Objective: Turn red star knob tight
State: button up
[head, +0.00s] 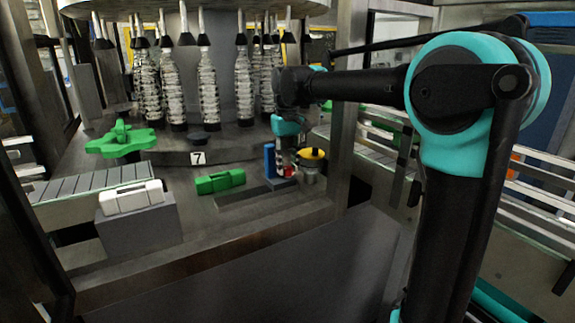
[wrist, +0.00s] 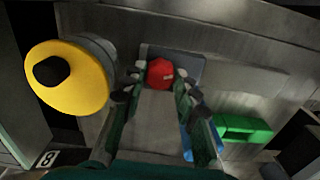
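The red star knob (wrist: 160,72) shows in the wrist view at upper middle, in front of a grey block. My gripper (wrist: 158,82) has its two fingers apart, with the knob between or just beyond their tips. A narrow gap seems to show on each side of the knob, so I see no clear contact. In the head view my gripper (head: 287,168) points down at the machine's ledge. Only a small red patch of the knob (head: 290,171) shows there; the rest is hidden behind the gripper.
A yellow-topped cylinder with a black cap (wrist: 68,85) stands close beside my gripper. A blue post (head: 269,160) is on its other side. A green handle (head: 220,181) and a white handle (head: 132,198) lie to the left. Bottles (head: 207,90) hang behind.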

jog(key=o, duration=0.4)
jog(key=shift+c, duration=0.2)
notch_tip(320, 180, up, 12)
dwell(0.5)
notch_tip(320, 180, up, 5)
jog(key=n, duration=0.5)
send_over(287, 168)
notch_tip(287, 168, down, 17)
jog(key=shift+w+d+f, duration=0.1)
jog(key=shift+f, duration=0.05)
